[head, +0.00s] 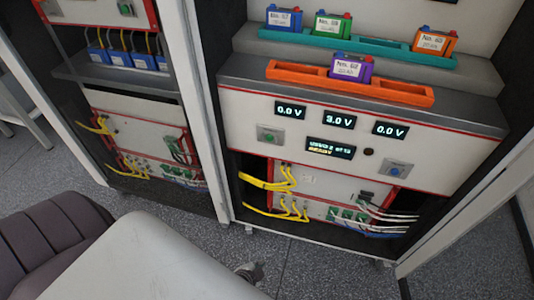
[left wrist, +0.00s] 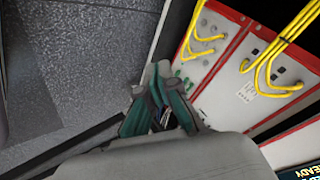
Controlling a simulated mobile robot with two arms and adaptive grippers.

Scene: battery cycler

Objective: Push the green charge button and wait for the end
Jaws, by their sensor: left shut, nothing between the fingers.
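The green charge button (head: 268,135) sits on a small plate at the left of the cycler's white front panel. A blue button (head: 395,170) sits at the right of the panel. Three displays read 0.0 V (head: 291,110), 3.0 V (head: 339,119) and 0.0 V (head: 389,129). A status display (head: 330,149) below them shows small text ending in READY. My left gripper (head: 250,272) is low in the head view, below the panel and apart from the button. In the left wrist view its fingers (left wrist: 159,84) are shut and empty. My right gripper is out of view.
A purple battery (head: 351,68) stands in the orange tray (head: 404,92) above the panel. Blue, green and orange batteries stand in the teal tray (head: 381,47) behind. Yellow cables (head: 268,183) hang below the panel. Another rack (head: 130,75) stands left; a dark chair (head: 55,235) is lower left.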

